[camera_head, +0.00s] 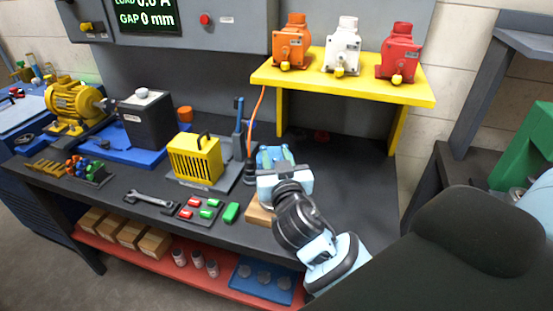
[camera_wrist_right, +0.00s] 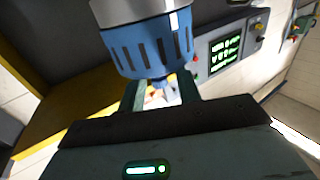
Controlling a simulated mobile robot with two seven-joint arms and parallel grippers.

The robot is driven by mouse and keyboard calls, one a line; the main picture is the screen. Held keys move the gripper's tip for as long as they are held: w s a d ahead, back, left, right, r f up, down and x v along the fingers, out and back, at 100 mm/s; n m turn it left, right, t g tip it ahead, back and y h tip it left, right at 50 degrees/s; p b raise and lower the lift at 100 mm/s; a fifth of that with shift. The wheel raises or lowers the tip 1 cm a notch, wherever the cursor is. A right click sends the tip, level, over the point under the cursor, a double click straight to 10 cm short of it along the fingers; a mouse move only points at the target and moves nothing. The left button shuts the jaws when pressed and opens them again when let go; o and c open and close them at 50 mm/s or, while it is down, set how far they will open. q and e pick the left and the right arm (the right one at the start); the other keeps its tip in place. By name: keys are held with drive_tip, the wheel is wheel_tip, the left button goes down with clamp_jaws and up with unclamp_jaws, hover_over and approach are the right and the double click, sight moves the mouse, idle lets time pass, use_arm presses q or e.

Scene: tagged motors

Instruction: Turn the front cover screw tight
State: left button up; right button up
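A blue motor-like body (camera_head: 272,155) with a slotted side and a silver upper band stands at the back of the dark bench, partly hidden by my right gripper. In the right wrist view this blue body (camera_wrist_right: 150,48) fills the top middle, just beyond the fingers. My right gripper (camera_head: 274,172) is right up against it in the head view. In the wrist view the right gripper's fingers (camera_wrist_right: 163,95) stand apart, with a small shiny piece between them. I cannot tell whether they grip it. The front cover screw is not clearly seen. My left gripper is not in view.
A yellow shelf (camera_head: 350,86) holds orange, white and red motors. A yellow box (camera_head: 195,157), a wrench (camera_head: 151,199) and red and green parts (camera_head: 202,208) lie left of my gripper. A wooden block (camera_head: 258,212) is close below. A red lower shelf (camera_head: 160,262) holds boxes and jars.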

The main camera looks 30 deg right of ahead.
drive_tip(key=shift+f, duration=0.1)
drive_tip(key=shift+s+a+f, duration=0.15)
drive_tip(key=shift+s+a, duration=0.05)
drive_tip(key=shift+s, duration=0.25)
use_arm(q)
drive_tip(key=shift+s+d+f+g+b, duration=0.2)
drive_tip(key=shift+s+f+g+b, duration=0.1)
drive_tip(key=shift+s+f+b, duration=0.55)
use_arm(e)
drive_tip(key=v, duration=0.6)
drive_tip(key=shift+s, duration=0.4)
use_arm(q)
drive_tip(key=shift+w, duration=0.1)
use_arm(e)
drive_tip(key=shift+a, duration=0.15)
